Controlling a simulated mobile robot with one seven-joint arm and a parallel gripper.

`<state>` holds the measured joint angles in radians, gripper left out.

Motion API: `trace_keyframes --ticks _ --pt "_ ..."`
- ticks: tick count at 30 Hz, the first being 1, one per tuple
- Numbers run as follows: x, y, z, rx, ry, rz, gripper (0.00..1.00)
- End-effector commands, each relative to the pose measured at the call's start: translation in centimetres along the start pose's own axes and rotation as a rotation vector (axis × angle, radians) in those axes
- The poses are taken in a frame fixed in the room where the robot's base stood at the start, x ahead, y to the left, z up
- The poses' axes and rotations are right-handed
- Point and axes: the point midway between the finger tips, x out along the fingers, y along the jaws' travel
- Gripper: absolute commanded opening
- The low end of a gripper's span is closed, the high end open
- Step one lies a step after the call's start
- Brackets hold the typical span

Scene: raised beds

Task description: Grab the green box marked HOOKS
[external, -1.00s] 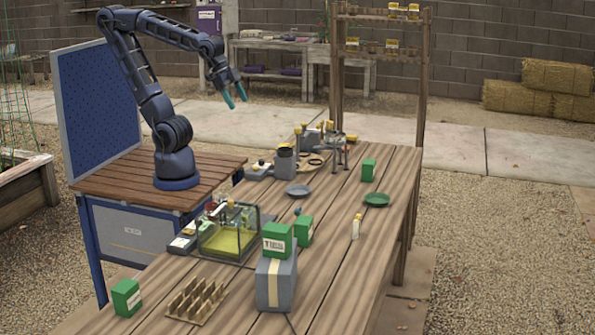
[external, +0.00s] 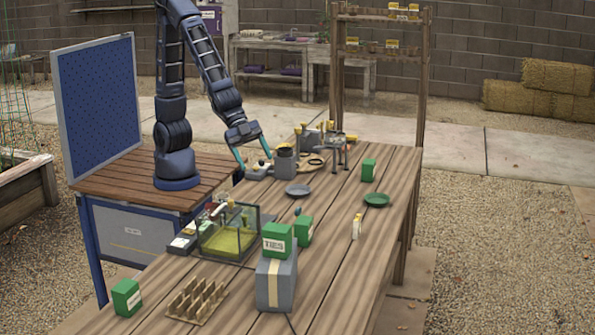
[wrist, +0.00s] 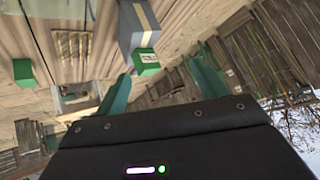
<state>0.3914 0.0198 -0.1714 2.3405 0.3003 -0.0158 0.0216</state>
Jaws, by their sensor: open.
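Several green boxes are on the wooden table; I cannot read HOOKS on any. One marked TIES (external: 276,239) sits on a grey box, with another green box (external: 304,230) just behind it. A third (external: 127,297) stands at the near left corner with a pale label too small to read. Another (external: 368,170) is at the far right with no readable label. My gripper (external: 254,158) is open and empty near the table's far left edge. In the wrist view, a labelled green box (wrist: 147,57) and another green box (wrist: 25,72) appear beyond my fingers.
The grey box with a pale stripe (external: 275,285) stands near a slotted wooden rack (external: 196,301). A glass tank (external: 229,238) is at the left edge. A grey dish (external: 298,190), a green dish (external: 376,200) and a white bottle (external: 357,227) stand farther back. The right front is clear.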

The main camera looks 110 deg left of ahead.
Motion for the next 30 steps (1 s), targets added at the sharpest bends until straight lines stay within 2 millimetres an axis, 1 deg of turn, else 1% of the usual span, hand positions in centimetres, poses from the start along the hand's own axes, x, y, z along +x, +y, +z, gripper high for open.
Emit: trace_keyframes --ticks 1,5,6,11,14,15,17,18,20,21,23,24,26,27,30 --pt "1.6 1.6 -0.5 0.025 0.019 0.03 0.71" --pt "5.1 5.8 -1.9 0.084 0.082 0.104 0.71" --pt "6.1 7.2 -2.3 0.1 0.103 0.128 0.71" --pt "9.7 13.2 -3.4 0.16 0.184 0.23 0.71" --pt "11.7 17.2 -3.8 0.188 0.237 0.298 0.71" --pt "12.4 18.8 -3.8 0.199 0.257 0.326 0.71" --pt "13.4 21.3 -3.8 0.212 0.286 0.368 0.71" --pt "14.0 23.0 -3.7 0.22 0.307 0.396 0.71" --pt "14.8 25.6 -3.6 0.23 0.338 0.441 0.71" --pt "15.2 27.3 -3.4 0.234 0.358 0.47 0.71" --pt "15.8 30.0 -3.1 0.241 0.387 0.515 0.71" --pt "16.2 31.6 -2.9 0.243 0.407 0.544 0.71" --pt "16.6 34.3 -2.4 0.245 0.436 0.59 0.71" --pt "16.9 35.9 -2.0 0.245 0.454 0.62 0.71" --pt "17.2 39.5 -1.2 0.241 0.495 0.684 0.71"
